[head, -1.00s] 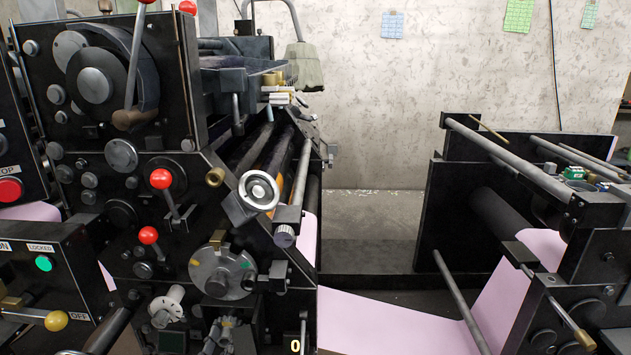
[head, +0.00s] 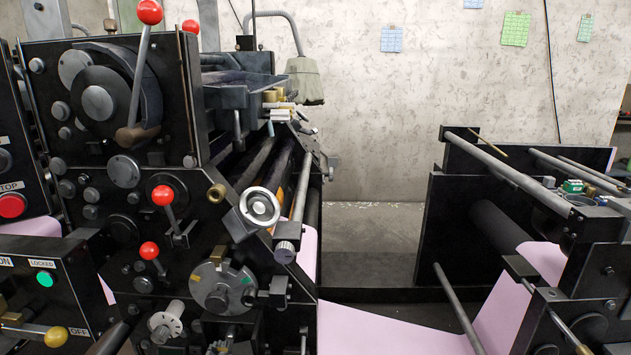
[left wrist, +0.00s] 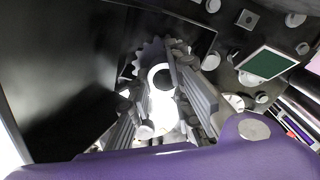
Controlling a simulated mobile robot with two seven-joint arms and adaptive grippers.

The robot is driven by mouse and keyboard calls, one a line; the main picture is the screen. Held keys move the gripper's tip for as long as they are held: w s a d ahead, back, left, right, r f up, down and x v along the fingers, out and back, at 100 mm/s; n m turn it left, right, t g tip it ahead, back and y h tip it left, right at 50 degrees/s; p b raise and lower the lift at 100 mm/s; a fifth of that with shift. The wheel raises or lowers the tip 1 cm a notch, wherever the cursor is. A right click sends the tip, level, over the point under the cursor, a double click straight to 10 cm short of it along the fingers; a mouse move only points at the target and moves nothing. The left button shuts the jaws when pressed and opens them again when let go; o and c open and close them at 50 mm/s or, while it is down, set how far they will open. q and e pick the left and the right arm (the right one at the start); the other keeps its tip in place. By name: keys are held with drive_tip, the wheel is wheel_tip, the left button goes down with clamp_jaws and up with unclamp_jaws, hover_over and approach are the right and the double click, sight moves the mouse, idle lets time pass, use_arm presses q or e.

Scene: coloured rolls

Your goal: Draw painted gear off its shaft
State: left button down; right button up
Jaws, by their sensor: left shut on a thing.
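In the left wrist view a grey toothed gear (left wrist: 152,52) stands beyond the fingers of my left gripper (left wrist: 160,82), with a bright round part at its middle. The two ribbed fingers reach to it from either side, and my left gripper is shut on it. The fingers hide part of the rim, and I cannot make out its paint or how far along its shaft it sits. I cannot pick out my left gripper for certain in the head view. My right gripper is in neither view.
The black press (head: 110,215) fills the left of the head view, with red-knobbed levers (head: 162,196), a handwheel (head: 260,207) and a grey disc with coloured marks (head: 222,288) jutting out. Pink paper (head: 390,330) runs to the right-hand unit. A dark panel (left wrist: 60,85) stands close beside the left gripper.

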use_arm(q)
drive_tip(key=s+r+p, duration=0.4)
drive_tip(key=s+p, duration=0.2)
drive_tip(key=s, duration=0.4)
drive_tip(key=shift+a, duration=0.2)
idle(0.5)
